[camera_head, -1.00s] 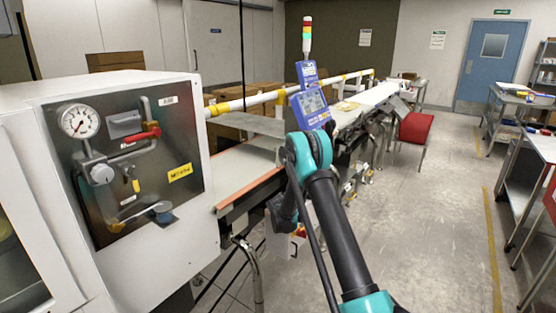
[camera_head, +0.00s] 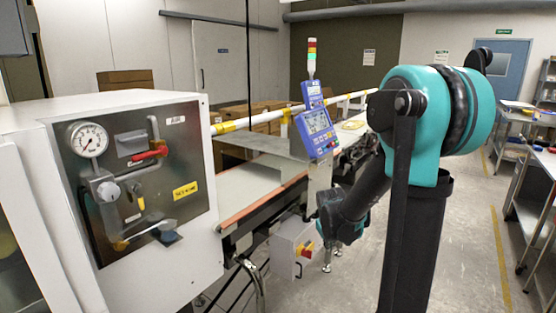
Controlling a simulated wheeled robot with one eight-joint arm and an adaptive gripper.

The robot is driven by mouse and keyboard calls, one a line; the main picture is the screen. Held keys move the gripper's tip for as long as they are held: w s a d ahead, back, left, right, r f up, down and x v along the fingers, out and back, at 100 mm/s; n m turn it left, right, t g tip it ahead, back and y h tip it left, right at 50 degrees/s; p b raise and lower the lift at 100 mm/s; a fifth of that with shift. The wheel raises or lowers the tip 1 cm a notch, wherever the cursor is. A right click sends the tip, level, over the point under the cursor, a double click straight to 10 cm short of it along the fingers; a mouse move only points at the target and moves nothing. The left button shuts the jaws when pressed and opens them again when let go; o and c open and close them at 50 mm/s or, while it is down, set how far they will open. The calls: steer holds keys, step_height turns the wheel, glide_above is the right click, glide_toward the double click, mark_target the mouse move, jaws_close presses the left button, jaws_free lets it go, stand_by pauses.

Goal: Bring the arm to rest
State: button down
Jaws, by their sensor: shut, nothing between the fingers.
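My arm stands at the right of the head view, with a large teal elbow joint (camera_head: 415,120) high in the picture. A dark link runs down and left from it to a dark wrist part (camera_head: 338,212) with a teal ring. The wrist hangs in front of the conveyor's side, right of a grey control box. I cannot make out the gripper's fingers; the gripper is not in view.
A white machine cabinet (camera_head: 150,265) with a gauge (camera_head: 88,138) stands at left. The checkweigher belt (camera_head: 245,195) runs behind the arm, with a blue display (camera_head: 318,125) and a control box (camera_head: 293,247) beside it. Steel tables (camera_head: 533,190) stand at right; floor between is clear.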

steer(key=s+m+y, duration=0.1)
steer(key=s+m, duration=0.3)
steer(key=s, duration=1.7)
steer(key=shift+d+f, duration=0.4)
steer(key=shift+f, duration=0.05)
steer(key=shift+w, duration=0.1)
